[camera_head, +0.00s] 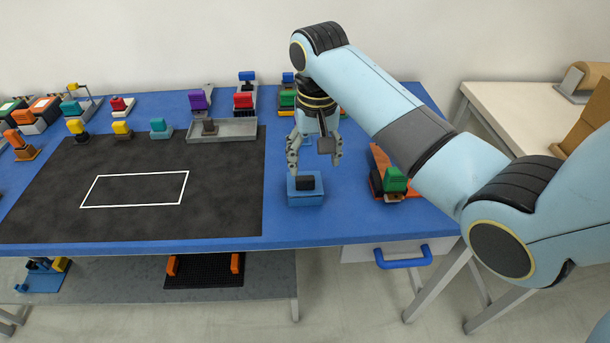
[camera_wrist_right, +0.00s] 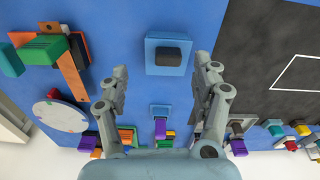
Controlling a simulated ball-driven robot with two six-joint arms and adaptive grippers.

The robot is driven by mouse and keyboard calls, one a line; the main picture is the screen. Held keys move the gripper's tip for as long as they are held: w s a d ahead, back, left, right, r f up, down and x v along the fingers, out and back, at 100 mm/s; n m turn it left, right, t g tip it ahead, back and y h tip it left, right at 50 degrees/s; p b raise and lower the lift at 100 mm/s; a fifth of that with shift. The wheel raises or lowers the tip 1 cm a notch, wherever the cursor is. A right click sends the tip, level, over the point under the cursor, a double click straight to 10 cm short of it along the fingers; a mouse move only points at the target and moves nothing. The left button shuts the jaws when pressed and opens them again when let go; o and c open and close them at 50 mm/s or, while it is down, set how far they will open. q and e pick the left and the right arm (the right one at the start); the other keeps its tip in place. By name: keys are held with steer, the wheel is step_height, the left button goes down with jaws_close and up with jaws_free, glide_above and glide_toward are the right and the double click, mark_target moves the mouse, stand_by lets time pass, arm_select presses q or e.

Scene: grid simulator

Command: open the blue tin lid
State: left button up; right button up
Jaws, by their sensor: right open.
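The blue tin (camera_head: 305,198) stands on the blue table, right of the black mat. Its lid carries a dark block-shaped handle (camera_head: 305,183). The wrist view also shows the tin from above (camera_wrist_right: 152,68), with the handle (camera_wrist_right: 169,53) on top. The tin looks closed. My right gripper (camera_head: 314,164) points down just behind and above the tin. Its fingers are spread and empty. In the right wrist view, the tin lies beyond the open fingertips (camera_wrist_right: 163,72), with no contact visible. My left gripper is not in view.
An orange stand with a green block (camera_head: 395,181) is right of the tin. A grey tray (camera_head: 235,131) and several coloured-handled items line the table's back. The black mat (camera_head: 225,220) with a white outline is clear. A drawer with a blue handle (camera_head: 403,261) is below the front edge.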

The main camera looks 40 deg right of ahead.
mark_target(305, 178)
steer(key=shift+m+g, duration=0.3)
steer(key=shift+m, duration=0.3)
steer(key=w+f, duration=0.1)
steer(key=f, duration=0.2)
steer(key=w+f, duration=0.1)
steer(key=f, duration=0.2)
steer(key=w+f, duration=0.1)
steer(key=f, duration=0.2)
steer(key=shift+w+d+f+b, duration=0.15)
steer(key=shift+w+b, duration=0.15)
steer(key=shift+b, duration=0.05)
steer(key=shift+c, duration=0.5)
jaws_close()
